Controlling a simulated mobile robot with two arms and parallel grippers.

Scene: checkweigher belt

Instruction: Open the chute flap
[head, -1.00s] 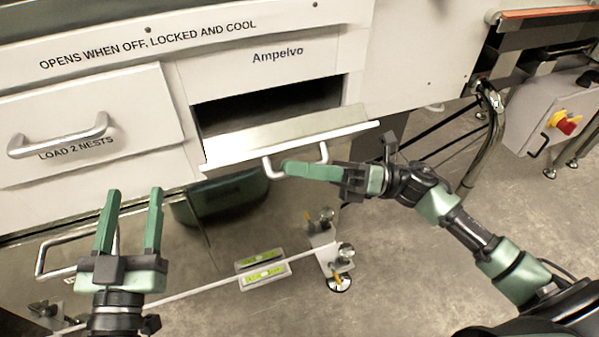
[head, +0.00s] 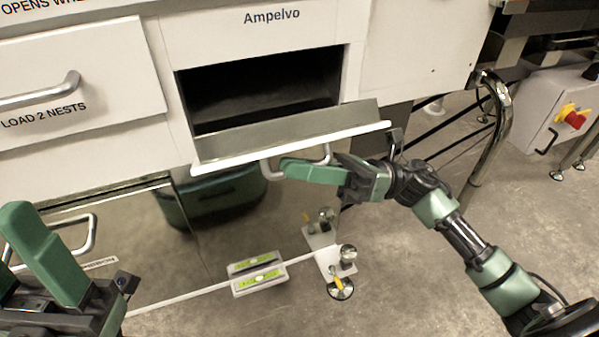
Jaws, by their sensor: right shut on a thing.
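The chute flap (head: 292,134) is a pale metal panel hinged at its bottom edge under the label "Ampelvo". It is tilted outward and down, and the dark chute opening (head: 262,92) shows behind it. My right gripper (head: 296,171) is shut on the flap's silver handle (head: 270,168), below the flap's outer edge. The fingers hide part of the handle. My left gripper (head: 30,260) is at the lower left, away from the flap and partly cut off by the frame. One green finger shows clearly, and its opening cannot be judged.
A drawer marked "LOAD 2 NESTS" (head: 75,95) is left of the chute. Below is a reflective panel with a handle (head: 90,232). A grey box with a red and yellow switch (head: 572,116) and a metal rail (head: 500,110) stand right.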

